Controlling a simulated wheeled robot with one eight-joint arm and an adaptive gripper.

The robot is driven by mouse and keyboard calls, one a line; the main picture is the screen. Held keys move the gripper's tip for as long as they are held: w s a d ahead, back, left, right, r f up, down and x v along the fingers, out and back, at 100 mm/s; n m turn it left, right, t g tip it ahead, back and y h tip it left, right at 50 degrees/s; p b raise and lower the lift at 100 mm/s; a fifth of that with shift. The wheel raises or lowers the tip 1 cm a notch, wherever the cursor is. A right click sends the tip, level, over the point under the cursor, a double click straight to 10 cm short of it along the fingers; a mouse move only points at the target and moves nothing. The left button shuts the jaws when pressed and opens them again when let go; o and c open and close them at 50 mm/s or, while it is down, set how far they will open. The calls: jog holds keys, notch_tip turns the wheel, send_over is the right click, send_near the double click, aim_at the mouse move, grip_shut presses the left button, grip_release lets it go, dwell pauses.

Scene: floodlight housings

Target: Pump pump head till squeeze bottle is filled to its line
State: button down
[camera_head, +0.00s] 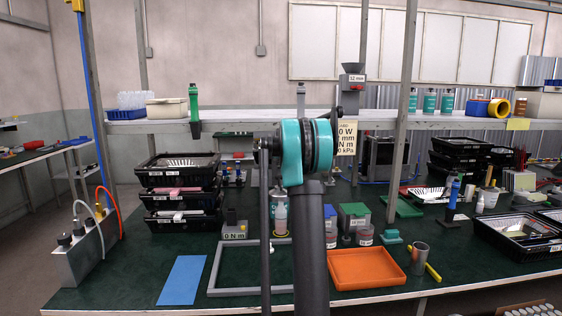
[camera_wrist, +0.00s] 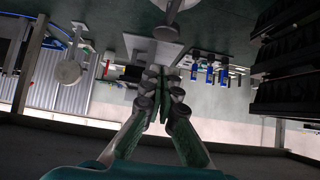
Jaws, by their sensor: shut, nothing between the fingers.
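My gripper (camera_wrist: 164,88) shows in the wrist view with its fingers together and nothing between them. In the head view my arm hides it. A pale bottle (camera_head: 279,214) stands on the green bench just left of my arm in the head view, partly covered by it; it may be the pump bottle, but its top is hidden. A small white bottle with a narrow tip (camera_head: 480,203) stands at the right and may be the squeeze bottle. Its fill line and level are too small to read. A pale rounded part (camera_wrist: 178,8) at the wrist view's top edge is unclear.
A grey frame (camera_head: 222,291), blue mat (camera_head: 182,281) and orange tray (camera_head: 367,283) lie at the front. Stacked black trays (camera_head: 150,195) stand left, and a black crate (camera_head: 484,233) right. A shelf (camera_head: 240,126) crosses above. A grey post (camera_head: 402,100) stands right of my arm.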

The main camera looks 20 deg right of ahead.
aim_at(279, 177)
jog(key=f, duration=0.1)
jog(key=w+f, duration=0.1)
jog(key=f, duration=0.1)
jog(key=w+f, duration=0.1)
jog(key=shift+d+f, duration=0.2)
jog(key=shift+d, duration=0.05)
jog(key=shift+f, duration=0.55)
jog(key=shift+f, duration=1.2)
jog(key=shift+r, duration=0.5)
jog(key=r, duration=0.3)
jog(key=shift+s, duration=0.25)
jog(key=v, duration=1)
